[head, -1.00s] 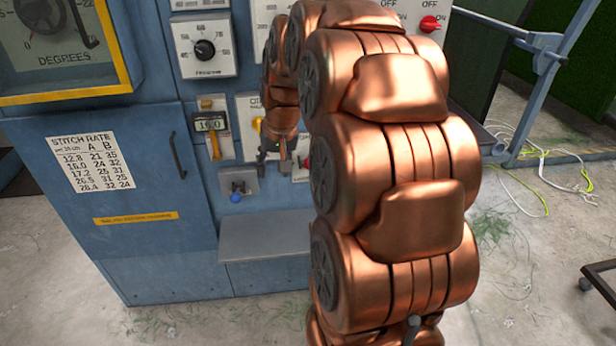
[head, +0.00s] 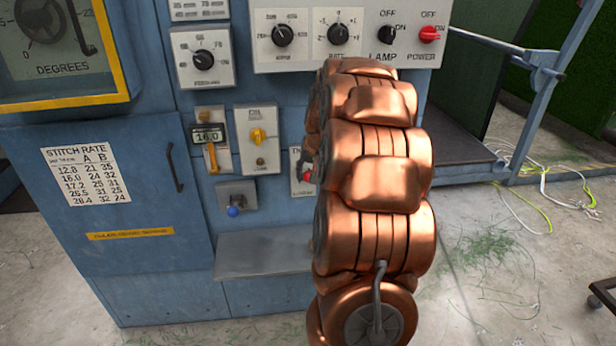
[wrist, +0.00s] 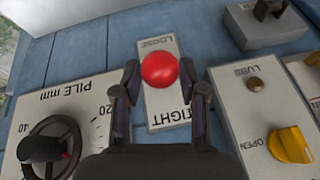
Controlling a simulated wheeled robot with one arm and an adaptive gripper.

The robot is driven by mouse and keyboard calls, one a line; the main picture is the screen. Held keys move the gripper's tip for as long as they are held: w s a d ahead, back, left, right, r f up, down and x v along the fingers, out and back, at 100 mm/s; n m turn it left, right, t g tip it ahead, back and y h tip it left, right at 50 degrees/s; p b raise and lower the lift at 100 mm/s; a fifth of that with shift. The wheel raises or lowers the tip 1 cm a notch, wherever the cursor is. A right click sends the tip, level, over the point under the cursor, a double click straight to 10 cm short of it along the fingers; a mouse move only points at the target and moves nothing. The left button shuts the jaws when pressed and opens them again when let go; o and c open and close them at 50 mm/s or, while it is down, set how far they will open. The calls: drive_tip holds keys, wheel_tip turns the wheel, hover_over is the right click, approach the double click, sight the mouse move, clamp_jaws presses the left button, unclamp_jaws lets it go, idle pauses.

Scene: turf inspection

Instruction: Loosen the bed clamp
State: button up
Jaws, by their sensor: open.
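The bed clamp shows in the wrist view as a red ball knob (wrist: 160,70) over a pale plate (wrist: 166,118) lettered LOOSE and TIGHT. The lettering is upside down there, with LOOSE at the top. The ball covers the plate's middle, nearer LOOSE. My gripper (wrist: 161,82) is open, its two dark fingers on either side of the ball with small gaps visible. I cannot tell how deep the ball sits between them. In the head view the red knob (head: 307,177) peeks out beside my arm, which hides most of the gripper.
In the wrist view, a PILE mm plate with a dark handwheel (wrist: 48,148) lies left. A LUBE button (wrist: 255,84) and yellow knob (wrist: 291,145) lie right, below a grey switch box (wrist: 268,22). In the head view, a grey shelf (head: 262,254) juts out below the panel.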

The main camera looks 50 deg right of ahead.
drive_tip(key=shift+x, duration=1.1)
clamp_jaws()
